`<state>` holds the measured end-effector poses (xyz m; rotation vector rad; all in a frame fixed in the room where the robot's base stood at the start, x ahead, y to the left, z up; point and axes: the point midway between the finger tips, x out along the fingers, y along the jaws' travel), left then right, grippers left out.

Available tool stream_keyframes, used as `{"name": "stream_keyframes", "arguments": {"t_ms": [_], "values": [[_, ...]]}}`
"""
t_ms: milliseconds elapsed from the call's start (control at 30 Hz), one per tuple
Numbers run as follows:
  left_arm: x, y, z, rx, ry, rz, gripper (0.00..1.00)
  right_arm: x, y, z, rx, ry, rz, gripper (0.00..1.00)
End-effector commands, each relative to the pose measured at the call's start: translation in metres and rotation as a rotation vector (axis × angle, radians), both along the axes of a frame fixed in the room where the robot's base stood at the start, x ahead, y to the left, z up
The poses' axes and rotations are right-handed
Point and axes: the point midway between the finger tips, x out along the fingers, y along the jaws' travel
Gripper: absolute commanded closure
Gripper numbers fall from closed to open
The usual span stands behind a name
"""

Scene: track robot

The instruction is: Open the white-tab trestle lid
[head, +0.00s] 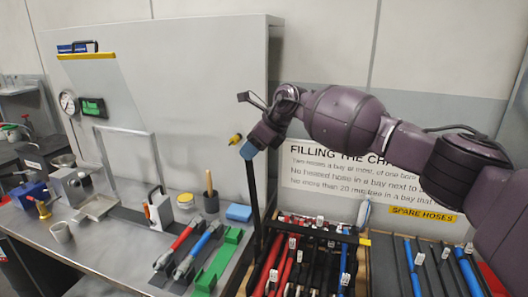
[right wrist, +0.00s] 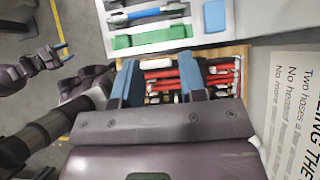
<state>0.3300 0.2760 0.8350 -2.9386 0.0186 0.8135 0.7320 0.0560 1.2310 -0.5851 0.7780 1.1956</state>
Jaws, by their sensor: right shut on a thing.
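The trestle lid shows in the head view as a narrow dark upright frame (head: 254,197), seen nearly edge-on, rising from the left side of the hose rack. My right gripper (head: 248,151) is at its top end, shut on it. In the right wrist view, the blue fingers of my right gripper (right wrist: 160,85) stand apart in front of the rack; the held part is hard to make out. I cannot make out the white tab. My left gripper (right wrist: 64,51) shows small at the left of the right wrist view, away from the rack; its opening is unclear.
The rack holds red, black and blue hoses (head: 347,262) with white tags. Another rack (head: 440,265) stands right of it. A green tray (head: 217,262), blue block (head: 239,212) and cup with a stick (head: 210,200) are on the bench to the left. A sign (head: 335,172) is behind.

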Motion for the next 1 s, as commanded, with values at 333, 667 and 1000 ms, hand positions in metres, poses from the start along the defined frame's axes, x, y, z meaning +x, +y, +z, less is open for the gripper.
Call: {"name": "stream_keyframes", "arguments": {"t_ms": [333, 667, 1000], "values": [[-0.0003, 0.0001, -0.0024, 0.000, 0.001, 0.000, 0.57, 0.0044, 0.0125, 0.0038, 0.011, -0.007, -0.002, 1.00], [-0.0051, 0.0008, -0.0048, 0.000, 0.010, 0.002, 0.57, 0.0045, 0.0129, 0.0046, 0.013, -0.009, -0.001, 1.00], [-0.0055, 0.0009, -0.0053, 0.000, 0.011, 0.002, 0.57, 0.0039, 0.0121, 0.0015, 0.008, -0.005, 0.000, 0.49]]}}
